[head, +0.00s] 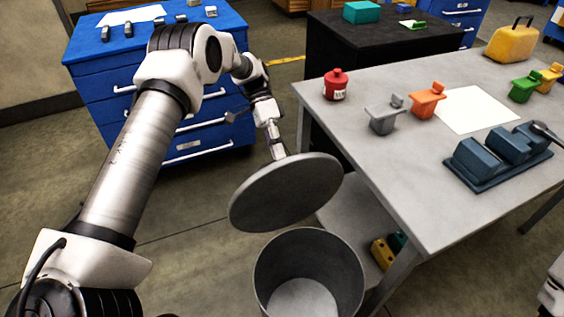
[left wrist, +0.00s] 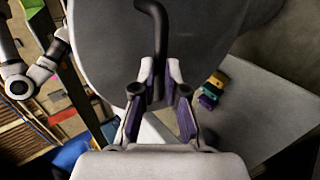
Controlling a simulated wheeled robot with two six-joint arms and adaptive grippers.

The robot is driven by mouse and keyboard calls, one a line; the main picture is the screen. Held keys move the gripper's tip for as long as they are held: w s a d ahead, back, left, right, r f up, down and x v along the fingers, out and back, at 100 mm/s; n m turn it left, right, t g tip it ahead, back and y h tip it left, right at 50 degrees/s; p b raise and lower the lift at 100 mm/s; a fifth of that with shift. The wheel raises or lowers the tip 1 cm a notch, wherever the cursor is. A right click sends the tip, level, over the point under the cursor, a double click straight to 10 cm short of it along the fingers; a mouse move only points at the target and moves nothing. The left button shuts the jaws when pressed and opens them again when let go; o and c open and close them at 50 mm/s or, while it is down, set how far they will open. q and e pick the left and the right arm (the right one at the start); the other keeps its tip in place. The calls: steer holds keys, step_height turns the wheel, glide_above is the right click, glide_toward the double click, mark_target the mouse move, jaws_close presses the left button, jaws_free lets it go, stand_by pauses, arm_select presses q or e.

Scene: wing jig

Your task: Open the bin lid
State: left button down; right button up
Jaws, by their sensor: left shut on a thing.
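The bin (head: 308,243) is a grey round can on the floor beside the table, and its mouth is open with the inside visible. The round grey lid (head: 285,192) is up above the bin's far rim and tilted. My left gripper (head: 276,148) is at the lid's far side. In the left wrist view the gripper (left wrist: 160,85) has its fingers shut around a dark bent handle (left wrist: 155,30) on the lid (left wrist: 215,30). My right gripper is not in view.
A grey table (head: 400,175) stands right of the bin, its edge close to the lid. It holds a red container (head: 336,85), grey and orange parts, white paper and a blue fixture (head: 500,155). A blue drawer cabinet (head: 170,120) stands behind my left arm.

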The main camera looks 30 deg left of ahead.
arm_select(q)
steer(key=shift+a+f, duration=0.25)
steer(key=shift+f, duration=0.4)
steer(key=shift+a+f, duration=0.2)
steer(key=shift+f, duration=0.4)
steer(key=c, duration=1.2)
jaws_free()
steer(key=shift+w+f, duration=0.1)
steer(key=shift+o, duration=0.9)
steer(key=shift+w+a+f, duration=0.2)
steer(key=shift+w+f, duration=0.05)
steer(key=shift+w, duration=0.05)
steer(key=shift+s+d+r, duration=0.15)
steer(key=shift+r, duration=0.15)
steer(key=shift+c, duration=0.8)
